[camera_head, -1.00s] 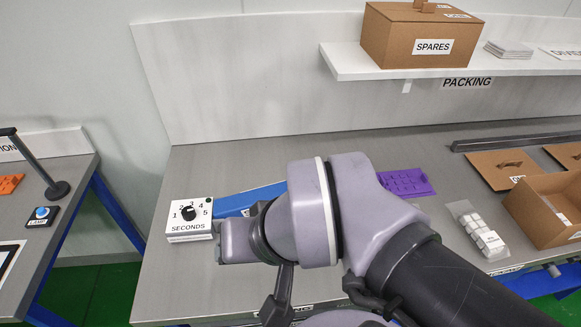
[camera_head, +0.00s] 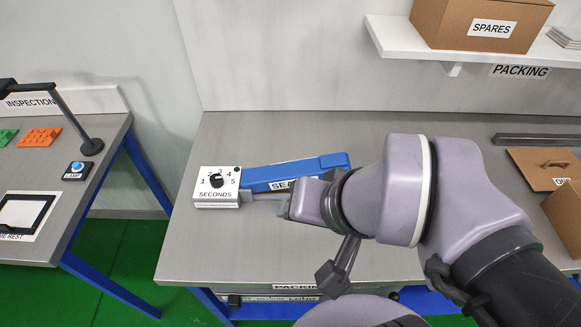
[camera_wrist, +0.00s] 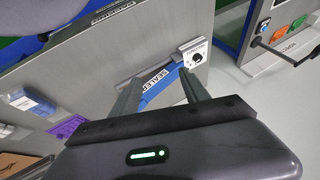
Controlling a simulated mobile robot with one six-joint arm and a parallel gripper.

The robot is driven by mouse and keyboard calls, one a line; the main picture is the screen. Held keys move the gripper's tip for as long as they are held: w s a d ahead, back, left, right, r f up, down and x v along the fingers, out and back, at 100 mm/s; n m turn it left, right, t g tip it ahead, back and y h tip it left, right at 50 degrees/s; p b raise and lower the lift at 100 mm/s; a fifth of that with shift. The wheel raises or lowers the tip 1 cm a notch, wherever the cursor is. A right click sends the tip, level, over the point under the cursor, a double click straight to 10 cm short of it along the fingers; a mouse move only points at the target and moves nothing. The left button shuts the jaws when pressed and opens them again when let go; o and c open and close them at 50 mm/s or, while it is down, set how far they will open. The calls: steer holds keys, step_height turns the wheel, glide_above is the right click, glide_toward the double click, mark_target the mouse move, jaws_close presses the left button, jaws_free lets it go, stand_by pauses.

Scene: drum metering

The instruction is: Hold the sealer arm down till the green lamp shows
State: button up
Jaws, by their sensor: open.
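The sealer has a long blue arm (camera_head: 295,174) lying low and nearly level on the packing table, beside a white timer box (camera_head: 217,190). The box has a black dial pointing about at 3 and a small dark green lamp (camera_head: 237,169) at its top right corner; I cannot tell whether it is lit. My gripper (camera_head: 284,210) is just in front of the blue arm in the head view, its fingers mostly hidden. In the wrist view, my open gripper (camera_wrist: 160,88) has the blue arm (camera_wrist: 158,85) showing beyond and between its fingers. Contact cannot be told.
A shelf (camera_head: 400,42) with a SPARES box (camera_head: 478,22) hangs at the back right. A cardboard lid (camera_head: 546,168) lies at the right. The inspection table (camera_head: 95,180), with a lamp button (camera_head: 77,170), stands left across a gap. The table in front of the timer box is clear.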

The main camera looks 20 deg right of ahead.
steer(key=shift+c, duration=0.6)
steer(key=shift+g+h, duration=0.5)
steer(key=shift+g, duration=0.4)
steer(key=w+r+p, duration=0.1)
steer(key=w+d+r+p, duration=0.1)
steer(key=w+r, duration=0.1)
steer(key=w+d+r+p, duration=0.1)
steer(key=w+p, duration=0.1)
steer(key=shift+r, duration=0.4)
jaws_close()
steer(key=w+d+f+g+h+p, duration=0.1)
steer(key=w+d+p, duration=0.1)
steer(key=w, duration=0.4)
steer(key=w+d+f+n+g+h+p, duration=0.1)
steer(key=w+d+g+p, duration=0.1)
steer(key=w, duration=0.4)
steer(key=w+d+f+g+h+p, duration=0.1)
steer(key=w+d+p, duration=0.3)
steer(key=w, duration=0.2)
steer(key=shift+d+f+g+h, duration=0.2)
steer(key=shift+d+g+h, duration=0.05)
steer(key=shift+g+h, duration=0.15)
